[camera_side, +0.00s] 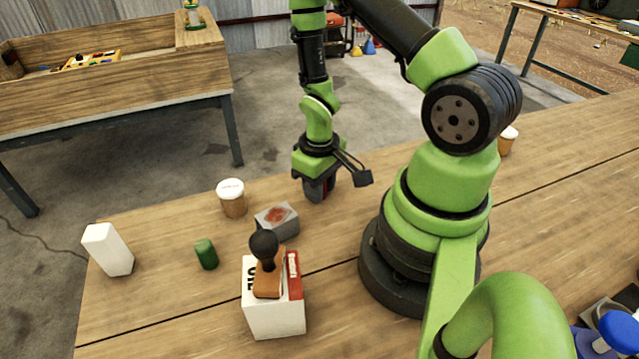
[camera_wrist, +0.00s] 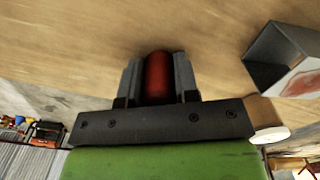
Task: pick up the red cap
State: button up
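The red cap (camera_wrist: 158,78) is a small red cylinder between the two fingers of my gripper (camera_wrist: 159,80) in the wrist view. Both fingers lie close against its sides with no clear gap, so my gripper looks shut on it. In the side view my gripper (camera_side: 319,190) points down low over the wooden table, behind the grey box. I cannot tell whether the cap touches the table.
A grey box with a red patch (camera_side: 286,230) stands close by, also in the wrist view (camera_wrist: 268,62). Nearby are a white-lidded cup (camera_side: 233,203), a green cylinder (camera_side: 206,254), a white block (camera_side: 108,250), and a carton (camera_side: 274,316) bearing a stamp (camera_side: 266,268).

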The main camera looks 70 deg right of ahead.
jog(key=c, duration=0.3)
jog(key=shift+r, duration=0.1)
